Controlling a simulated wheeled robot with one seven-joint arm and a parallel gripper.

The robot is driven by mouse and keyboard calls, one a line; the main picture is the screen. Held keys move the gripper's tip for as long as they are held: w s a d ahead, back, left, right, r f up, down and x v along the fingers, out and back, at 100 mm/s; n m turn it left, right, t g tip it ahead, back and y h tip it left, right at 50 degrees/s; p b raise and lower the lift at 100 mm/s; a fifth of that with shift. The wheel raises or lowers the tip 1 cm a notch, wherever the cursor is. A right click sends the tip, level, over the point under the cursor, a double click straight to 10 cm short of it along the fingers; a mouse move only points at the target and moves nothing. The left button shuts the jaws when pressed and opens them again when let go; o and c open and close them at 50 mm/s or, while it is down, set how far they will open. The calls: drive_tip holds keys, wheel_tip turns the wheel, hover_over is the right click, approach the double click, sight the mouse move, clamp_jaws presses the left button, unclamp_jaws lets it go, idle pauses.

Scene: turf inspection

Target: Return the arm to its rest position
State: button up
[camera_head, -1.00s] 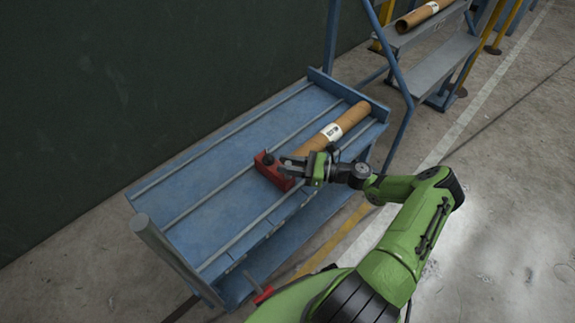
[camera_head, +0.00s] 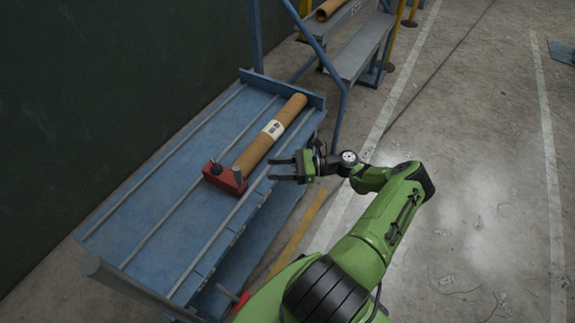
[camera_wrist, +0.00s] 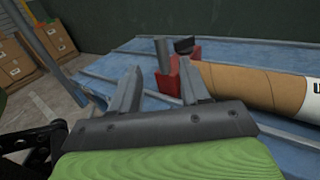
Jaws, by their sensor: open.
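My gripper (camera_head: 283,168) is open and empty at the right edge of the blue rack shelf (camera_head: 165,190). Its two fingers point left toward a red block (camera_head: 225,179) with a dark knob and a grey post on top, with a gap between. A brown cardboard tube (camera_head: 272,134) with a white label lies on the shelf just behind the block. In the wrist view my gripper (camera_wrist: 160,85) shows its two fingers apart, with the red block (camera_wrist: 172,78) and the tube (camera_wrist: 245,84) beyond them.
A second stepped rack (camera_head: 362,45) with another tube (camera_head: 328,10) stands at the back. Open concrete floor (camera_head: 480,190) lies to the right. A dark wall (camera_head: 100,80) stands behind the shelf.

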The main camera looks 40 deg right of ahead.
drive_tip(key=v, duration=0.4)
drive_tip(key=shift+a, duration=0.1)
